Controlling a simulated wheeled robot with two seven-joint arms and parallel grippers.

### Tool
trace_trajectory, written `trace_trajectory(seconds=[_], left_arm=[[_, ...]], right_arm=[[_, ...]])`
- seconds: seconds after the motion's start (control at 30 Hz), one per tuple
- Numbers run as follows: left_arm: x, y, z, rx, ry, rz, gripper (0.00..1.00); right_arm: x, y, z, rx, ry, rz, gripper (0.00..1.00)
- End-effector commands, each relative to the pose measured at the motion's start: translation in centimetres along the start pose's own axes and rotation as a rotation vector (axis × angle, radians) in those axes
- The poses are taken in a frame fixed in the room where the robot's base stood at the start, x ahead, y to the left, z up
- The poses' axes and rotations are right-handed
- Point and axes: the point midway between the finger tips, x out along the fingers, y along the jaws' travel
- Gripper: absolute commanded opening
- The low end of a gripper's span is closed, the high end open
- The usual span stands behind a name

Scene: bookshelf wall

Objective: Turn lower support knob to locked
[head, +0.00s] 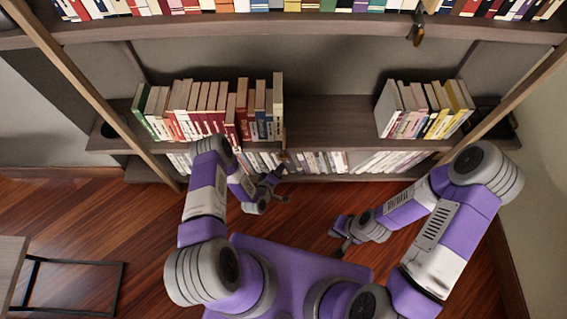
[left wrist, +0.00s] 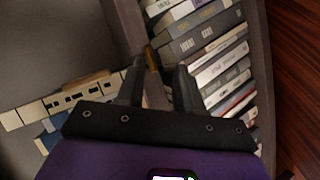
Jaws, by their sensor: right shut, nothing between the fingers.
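The lower support knob (head: 284,157) is a small brass-and-dark piece on the front edge of the lower shelf, at the end of the left book row. In the left wrist view the brass piece (left wrist: 152,58) shows between and just beyond my fingertips. My left gripper (head: 285,184) is open in front of the shelf, just below the knob in the head view. Its two dark fingers (left wrist: 158,82) are apart in the wrist view; I cannot tell whether either touches the knob. My right gripper (head: 340,249) is shut and empty, low over the floor, away from the shelf.
A similar brass handle (head: 416,28) hangs from the upper shelf. Books stand left (head: 205,112) and right (head: 428,108) on the middle shelf (head: 330,120), bare between them. More books (head: 325,162) fill the shelf below. Slanted wooden uprights flank the unit. A small table (head: 10,262) stands lower left.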

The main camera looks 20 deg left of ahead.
Motion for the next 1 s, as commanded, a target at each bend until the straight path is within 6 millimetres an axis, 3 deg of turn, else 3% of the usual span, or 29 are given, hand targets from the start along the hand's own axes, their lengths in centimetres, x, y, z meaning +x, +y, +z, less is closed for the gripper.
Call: trace_trajectory(seconds=[0.03,0.1,0.33,0.47,0.8,1.0], left_arm=[[0.8,-1.5,0.1,-0.062,0.045,0.077,0.36],[1.1,-2.0,-0.1,-0.144,0.090,0.191,0.36],[0.6,-2.6,-0.1,-0.296,0.138,0.416,0.36],[1.2,-2.2,-0.2,-0.312,0.140,0.446,0.36],[5.9,-0.2,-1.3,-0.309,0.141,0.444,0.36],[7.1,0.5,-1.6,-0.311,0.140,0.441,0.36]], right_arm=[[0.8,0.3,0.0,0.000,0.000,0.000,0.00],[1.3,0.5,-0.1,0.000,0.000,0.000,0.00],[2.0,0.8,-0.1,0.000,0.000,0.000,0.00],[2.3,0.9,-0.1,0.000,0.000,0.000,0.00],[3.9,1.5,-0.2,0.000,0.000,0.000,0.00],[4.2,1.6,-0.2,0.000,0.000,0.000,0.00]])
